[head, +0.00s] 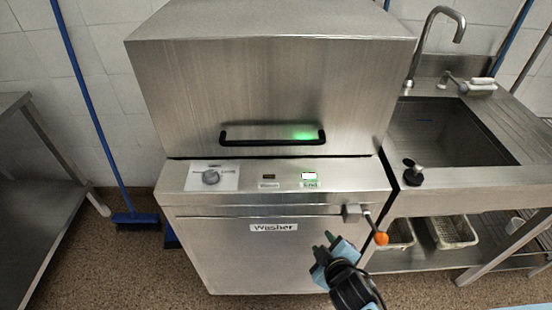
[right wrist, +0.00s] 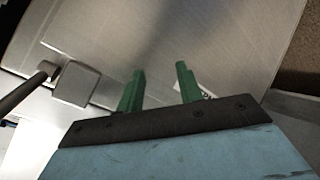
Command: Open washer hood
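The washer hood (head: 265,95) is a large brushed-steel box, sitting down on the washer body (head: 265,260). A black bar handle (head: 272,142) runs across the hood's lower front. My right gripper (head: 326,240) is in front of the washer's lower panel, below and to the right of the handle, touching nothing that I can make out. In the right wrist view its two green fingers (right wrist: 158,88) stand apart with nothing between them, and the steel panel lies beyond. My left gripper is not in view.
A lever with an orange knob (head: 381,239) sticks out from a grey block just right of my right gripper; the block also shows in the right wrist view (right wrist: 76,84). A sink (head: 440,130) stands right, a steel table (head: 30,180) left.

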